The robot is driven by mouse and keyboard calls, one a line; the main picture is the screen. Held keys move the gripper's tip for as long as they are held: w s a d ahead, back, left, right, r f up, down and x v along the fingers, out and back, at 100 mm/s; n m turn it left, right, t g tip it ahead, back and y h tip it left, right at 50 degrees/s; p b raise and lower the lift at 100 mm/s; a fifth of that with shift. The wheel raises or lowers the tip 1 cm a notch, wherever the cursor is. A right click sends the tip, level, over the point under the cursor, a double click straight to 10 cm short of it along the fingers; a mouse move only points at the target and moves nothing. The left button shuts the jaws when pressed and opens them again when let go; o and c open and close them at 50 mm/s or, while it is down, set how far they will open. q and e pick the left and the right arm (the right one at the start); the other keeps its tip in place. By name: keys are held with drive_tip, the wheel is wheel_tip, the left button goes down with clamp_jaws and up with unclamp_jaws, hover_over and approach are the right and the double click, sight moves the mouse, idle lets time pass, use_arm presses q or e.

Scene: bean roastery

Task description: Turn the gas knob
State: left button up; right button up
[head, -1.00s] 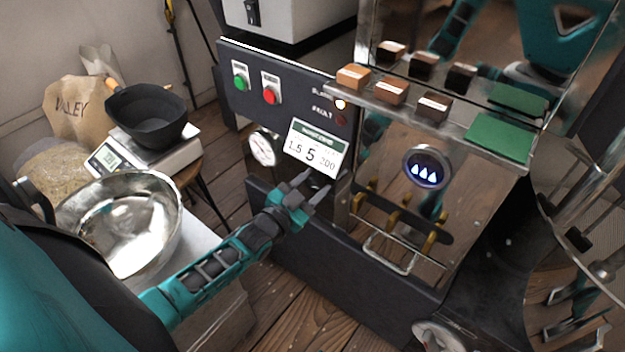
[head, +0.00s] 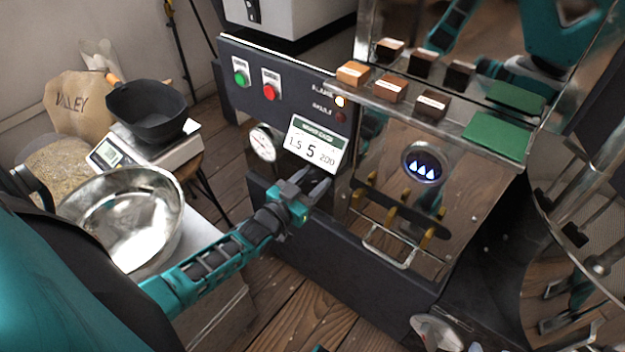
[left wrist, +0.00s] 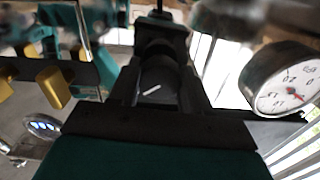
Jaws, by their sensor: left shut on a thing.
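The gas knob (left wrist: 158,88) is a dark round knob with a white pointer line, seen between my fingers in the left wrist view. The line lies tilted, its right end higher. In the head view my left gripper (head: 318,186) is at the front panel (head: 285,105), just below the white label reading 1.5, 5, 200. It is shut on the knob, which its fingers mostly hide there. A round window (head: 422,163) shows three blue flame shapes. My right gripper is not in view.
A pressure gauge (head: 264,143) sits left of the label; it also shows in the left wrist view (left wrist: 287,82). Green (head: 240,79) and red (head: 269,91) buttons are above. A steel bowl (head: 125,220) and a scale (head: 160,150) with a black pan stand left of my forearm.

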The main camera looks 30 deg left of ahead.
use_arm(q)
drive_tip(key=o, duration=1.1)
drive_tip(key=shift+f, duration=0.1)
drive_tip(key=shift+c, duration=0.2)
drive_tip(key=shift+s, duration=0.1)
drive_tip(key=s+a+p, duration=0.1)
drive_tip(key=s+p, duration=0.1)
drive_tip(key=s, duration=1)
drive_tip(key=shift+s+p, duration=0.35)
drive_tip(key=shift+p, duration=0.05)
